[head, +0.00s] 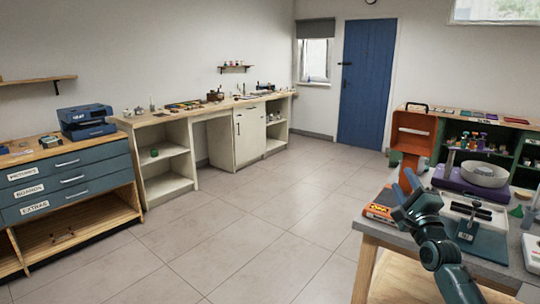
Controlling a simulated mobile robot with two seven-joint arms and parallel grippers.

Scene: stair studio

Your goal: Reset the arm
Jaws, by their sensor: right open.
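My right arm comes up from the bottom right in the head view. Its right gripper (402,184) is open and appears empty, raised over the left end of the grey-topped table (372,229). An orange-and-dark box or book (380,206) lies on the table just behind and left of the gripper. My left gripper does not show.
The table also holds a white bowl (485,174) on a purple stand and an orange crate-like case (413,135) stands behind it. A drawer cabinet (68,180) and white benches (165,165) line the left wall. The tiled floor between is clear, up to a blue door (366,85).

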